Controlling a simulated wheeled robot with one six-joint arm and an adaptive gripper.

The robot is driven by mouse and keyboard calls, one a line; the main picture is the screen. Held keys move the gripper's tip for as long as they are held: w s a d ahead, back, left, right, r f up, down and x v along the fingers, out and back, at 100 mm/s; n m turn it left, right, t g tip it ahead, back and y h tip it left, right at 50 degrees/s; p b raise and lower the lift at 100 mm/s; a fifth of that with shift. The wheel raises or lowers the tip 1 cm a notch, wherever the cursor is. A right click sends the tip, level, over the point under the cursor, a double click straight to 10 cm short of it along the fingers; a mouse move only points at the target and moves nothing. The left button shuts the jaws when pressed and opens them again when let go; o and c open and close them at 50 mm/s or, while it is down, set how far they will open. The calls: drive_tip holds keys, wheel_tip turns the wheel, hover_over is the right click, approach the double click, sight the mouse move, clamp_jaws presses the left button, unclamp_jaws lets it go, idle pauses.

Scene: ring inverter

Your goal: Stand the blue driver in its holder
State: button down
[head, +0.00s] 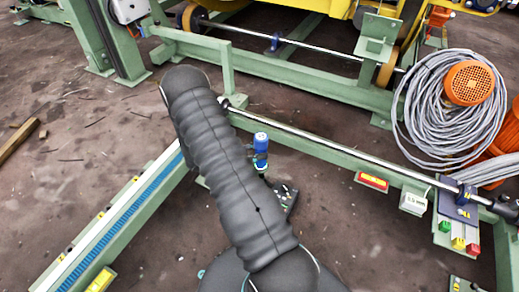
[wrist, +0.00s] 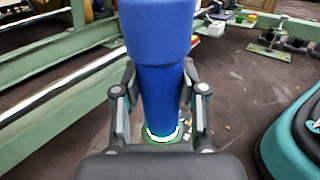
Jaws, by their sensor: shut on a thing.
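The blue driver (wrist: 158,45) stands roughly upright between the fingers of my gripper (wrist: 160,78) in the wrist view. My gripper is shut on it, one finger on each side. A green and white ring (wrist: 166,134) shows around the lower end of the driver; I cannot tell whether it is part of the driver or of a holder. In the head view the blue top of the driver (head: 261,138) shows just right of my dark arm, which hides most of my gripper. The holder cannot be clearly made out.
A dark board with small pieces (head: 286,196) lies on the brown floor below the driver. Green frame beams (head: 310,82) and a steel rod (head: 330,150) run behind it. A grey cable coil (head: 430,110) and orange motor (head: 470,82) are at the right.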

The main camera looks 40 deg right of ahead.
sight(259, 169)
drive_tip(key=shift+f+b, duration=2.6)
drive_tip(key=shift+f, duration=2.7)
drive_tip(key=c, duration=0.6)
unclamp_jaws()
drive_tip(key=shift+o, duration=0.2)
drive_tip(key=shift+f, duration=0.1)
drive_tip(key=v, duration=0.7)
drive_tip(key=shift+a, duration=0.25)
